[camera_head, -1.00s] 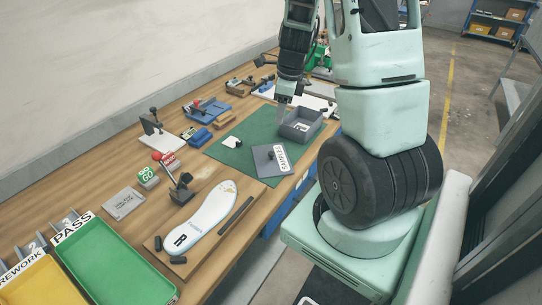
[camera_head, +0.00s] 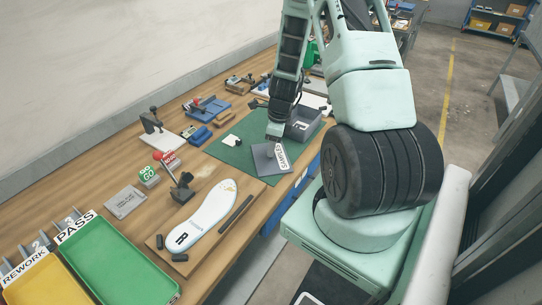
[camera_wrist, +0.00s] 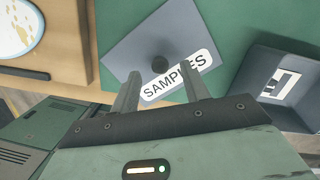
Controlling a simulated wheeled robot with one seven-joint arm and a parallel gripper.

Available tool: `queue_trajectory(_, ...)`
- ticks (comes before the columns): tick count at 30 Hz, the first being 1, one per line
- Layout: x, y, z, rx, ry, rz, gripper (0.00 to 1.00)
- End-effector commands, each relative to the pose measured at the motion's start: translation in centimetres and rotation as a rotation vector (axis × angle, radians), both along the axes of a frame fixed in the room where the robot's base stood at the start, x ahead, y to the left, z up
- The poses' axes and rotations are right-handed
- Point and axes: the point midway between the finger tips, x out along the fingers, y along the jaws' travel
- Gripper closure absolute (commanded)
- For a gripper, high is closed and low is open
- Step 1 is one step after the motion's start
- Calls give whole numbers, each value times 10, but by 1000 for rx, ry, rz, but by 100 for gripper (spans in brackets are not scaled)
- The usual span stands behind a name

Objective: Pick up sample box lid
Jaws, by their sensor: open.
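The sample box lid (camera_head: 267,163) is a flat grey plate with a white SAMPLES label and a dark round knob. It lies on the green mat (camera_head: 234,156). In the wrist view the lid (camera_wrist: 130,50) shows with its knob (camera_wrist: 159,65) just beyond my fingertips. My gripper (camera_wrist: 164,88) is open and empty, its two fingers apart over the label side of the lid. In the head view my gripper (camera_head: 274,137) is above the lid's far edge. The open grey sample box (camera_head: 302,125) stands beside the lid, partly hidden by my arm.
A white insole (camera_head: 202,215) lies on a wooden board near the lid. A toggle lever with a red ball (camera_head: 158,156) stands behind it. Green (camera_head: 110,262) and yellow (camera_head: 45,285) trays sit at the near left. Blue fixtures (camera_head: 206,108) stand along the back.

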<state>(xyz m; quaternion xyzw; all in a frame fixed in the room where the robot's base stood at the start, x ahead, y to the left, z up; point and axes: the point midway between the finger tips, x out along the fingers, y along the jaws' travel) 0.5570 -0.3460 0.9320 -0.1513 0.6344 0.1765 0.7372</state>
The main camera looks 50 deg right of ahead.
Motion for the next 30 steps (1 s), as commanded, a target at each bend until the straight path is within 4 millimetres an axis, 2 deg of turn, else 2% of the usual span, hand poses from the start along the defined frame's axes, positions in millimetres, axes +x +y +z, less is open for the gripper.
queue_trajectory(6, 3, 2, -20, 2, 1, 1, 54)
queue_trajectory(15, 4, 2, -24, -1, -1, 1, 54)
queue_trajectory(20, 4, 2, -24, -1, -1, 1, 99)
queue_trajectory(30, 4, 1, -24, -1, -1, 1, 100)
